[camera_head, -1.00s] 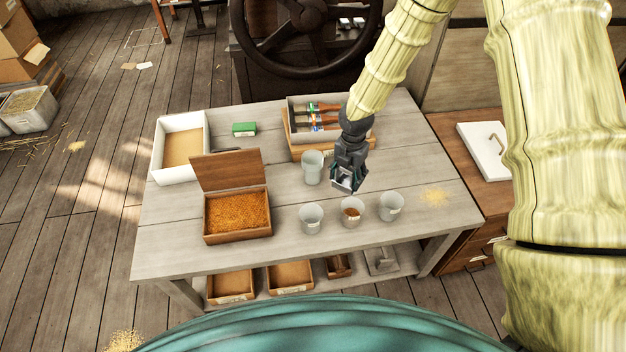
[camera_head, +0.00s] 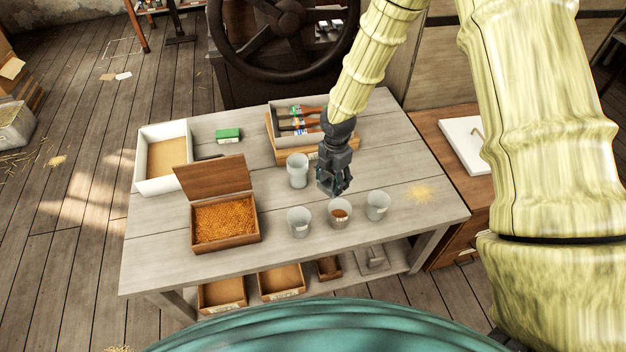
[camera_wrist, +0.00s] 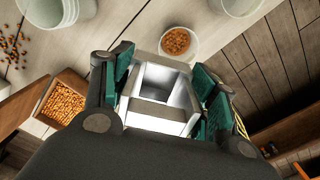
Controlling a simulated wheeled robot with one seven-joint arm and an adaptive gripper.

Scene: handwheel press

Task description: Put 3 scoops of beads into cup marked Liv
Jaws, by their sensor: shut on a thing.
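My gripper (camera_wrist: 163,95) is shut on a grey metal scoop (camera_wrist: 160,85), whose hollow looks empty in the wrist view. In the head view my gripper (camera_head: 333,188) hangs just behind the middle cup (camera_head: 340,221) of the front row. That cup holds some orange-brown beads, also seen in the wrist view (camera_wrist: 180,42). A left cup (camera_head: 299,228) and a right cup (camera_head: 377,209) flank it and look empty. Another cup (camera_head: 297,174) stands behind. The cup markings are too small to read. An open-lidded wooden box (camera_head: 225,243) full of orange beads stands at left.
Loose beads (camera_wrist: 14,50) lie on the table in the wrist view. A large handwheel (camera_head: 285,40) rises behind the table.

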